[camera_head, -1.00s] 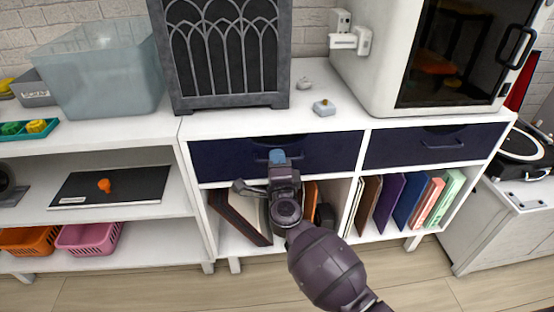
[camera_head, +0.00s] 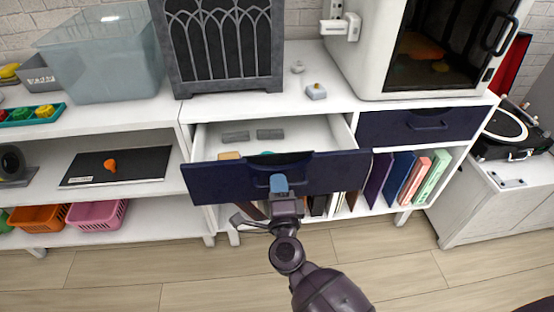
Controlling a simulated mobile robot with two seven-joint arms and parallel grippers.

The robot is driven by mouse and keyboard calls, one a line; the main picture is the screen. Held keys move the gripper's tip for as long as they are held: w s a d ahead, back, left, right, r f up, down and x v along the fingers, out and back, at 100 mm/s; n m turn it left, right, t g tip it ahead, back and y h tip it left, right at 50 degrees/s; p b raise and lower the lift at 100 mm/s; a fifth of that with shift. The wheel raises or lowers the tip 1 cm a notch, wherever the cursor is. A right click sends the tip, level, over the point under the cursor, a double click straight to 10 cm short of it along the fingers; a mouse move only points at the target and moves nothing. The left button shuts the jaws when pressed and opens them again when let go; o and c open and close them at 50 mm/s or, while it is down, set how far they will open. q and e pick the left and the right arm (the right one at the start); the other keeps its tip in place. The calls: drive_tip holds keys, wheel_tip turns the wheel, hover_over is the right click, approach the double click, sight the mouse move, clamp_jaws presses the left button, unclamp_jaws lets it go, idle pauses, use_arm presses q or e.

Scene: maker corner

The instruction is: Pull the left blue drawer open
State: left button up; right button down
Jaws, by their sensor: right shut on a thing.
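The left blue drawer (camera_head: 220,180) is dark navy and stands pulled well out of the white cabinet, so its white inside shows. Two grey blocks (camera_head: 252,135) lie at the back of it, and a tan item (camera_head: 229,156) and a teal item (camera_head: 266,154) show near its front. My right gripper (camera_head: 279,184) is at the middle of the drawer front, shut on the drawer's handle, which it partly hides. My left gripper is not in view.
The right blue drawer (camera_head: 385,126) is closed. Folders and books (camera_head: 405,176) stand on the shelf below. A dark arched panel (camera_head: 222,50) and a white machine (camera_head: 376,75) stand on the cabinet top. The wooden floor (camera_head: 200,275) in front is clear.

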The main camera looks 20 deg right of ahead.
use_arm(q)
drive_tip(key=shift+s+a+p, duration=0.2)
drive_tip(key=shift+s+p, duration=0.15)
drive_tip(key=shift+p, duration=0.35)
use_arm(e)
drive_tip(key=r+v, duration=0.1)
drive_tip(key=v, duration=0.8)
drive_tip(key=r+v, duration=0.2)
drive_tip(key=v, duration=0.7)
drive_tip(key=shift+s+r, duration=0.2)
drive_tip(key=shift+s, duration=0.4)
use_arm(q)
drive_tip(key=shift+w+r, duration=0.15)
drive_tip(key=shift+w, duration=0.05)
use_arm(e)
drive_tip(key=shift+a, duration=0.15)
drive_tip(key=c, duration=1.2)
unclamp_jaws()
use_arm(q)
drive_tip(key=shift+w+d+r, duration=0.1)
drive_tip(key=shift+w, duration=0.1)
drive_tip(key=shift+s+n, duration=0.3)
use_arm(e)
drive_tip(key=shift+v, duration=5.4)
